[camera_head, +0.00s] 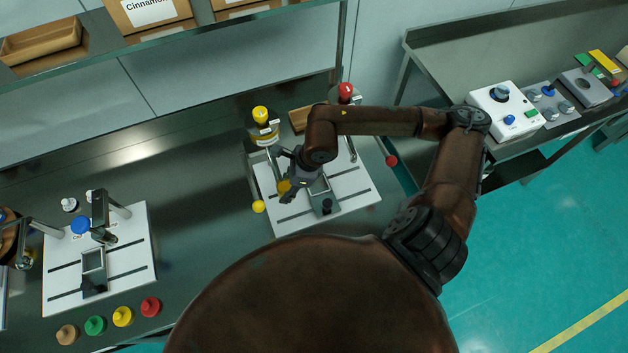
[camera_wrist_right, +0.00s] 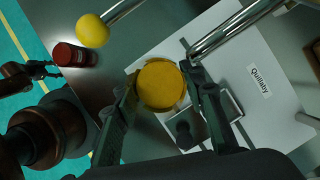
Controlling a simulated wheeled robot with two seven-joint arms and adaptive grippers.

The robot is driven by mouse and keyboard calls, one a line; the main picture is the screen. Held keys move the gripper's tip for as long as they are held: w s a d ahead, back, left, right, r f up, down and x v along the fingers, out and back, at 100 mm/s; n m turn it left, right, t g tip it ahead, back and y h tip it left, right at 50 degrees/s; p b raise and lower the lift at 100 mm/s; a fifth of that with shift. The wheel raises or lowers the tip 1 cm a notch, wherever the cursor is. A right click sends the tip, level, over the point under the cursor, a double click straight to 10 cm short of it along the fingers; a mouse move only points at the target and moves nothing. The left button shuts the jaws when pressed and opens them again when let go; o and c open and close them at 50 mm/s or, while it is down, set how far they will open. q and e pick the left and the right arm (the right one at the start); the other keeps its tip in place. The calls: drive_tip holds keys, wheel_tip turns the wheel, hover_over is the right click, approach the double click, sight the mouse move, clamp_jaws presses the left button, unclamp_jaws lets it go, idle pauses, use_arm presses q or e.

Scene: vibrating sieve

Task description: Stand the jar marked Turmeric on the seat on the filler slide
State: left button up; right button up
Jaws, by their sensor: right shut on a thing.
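My right gripper (camera_head: 288,190) is shut on a jar with a yellow lid (camera_head: 284,186), above the left side of a white filler plate (camera_head: 349,188). In the right wrist view the round lid (camera_wrist_right: 160,85) sits between the two fingers. The jar's label is hidden, so I cannot read its name. The plate's slide, a grey square frame (camera_head: 322,187) with a dark knob (camera_head: 326,206), lies just right of the gripper. In the wrist view the slide frame (camera_wrist_right: 233,106) is partly behind a finger.
A metal tube (camera_wrist_right: 225,32) passes close to the gripper. A yellow ball (camera_head: 258,207) is just left. Another filler plate (camera_head: 133,250) and several coloured lids (camera_head: 122,316) stand far left; dark bench lies between.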

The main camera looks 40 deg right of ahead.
drive_tip(key=shift+a+r+m, duration=0.15)
drive_tip(key=shift+r+m, duration=0.15)
drive_tip(key=shift+m, duration=0.2)
drive_tip(key=shift+d, duration=0.25)
drive_tip(key=d+f+p, duration=0.2)
drive_tip(key=d+f, duration=0.2)
drive_tip(key=d, duration=0.5)
hover_over(318, 185)
drive_tip(key=a, duration=0.1)
wheel_tip(318, 185, down, 5)
drive_tip(key=shift+s+r, duration=0.15)
drive_tip(key=shift+d+f, duration=0.3)
drive_tip(key=shift+f, duration=0.05)
drive_tip(key=f, duration=0.3)
drive_tip(key=shift+d+f+p, duration=0.25)
drive_tip(key=shift+f+p, duration=0.05)
use_arm(q)
drive_tip(key=r, duration=0.1)
drive_tip(key=w+r, duration=0.1)
drive_tip(key=shift+w+r, duration=0.2)
drive_tip(key=shift+r, duration=0.15)
drive_tip(key=shift+f, duration=0.1)
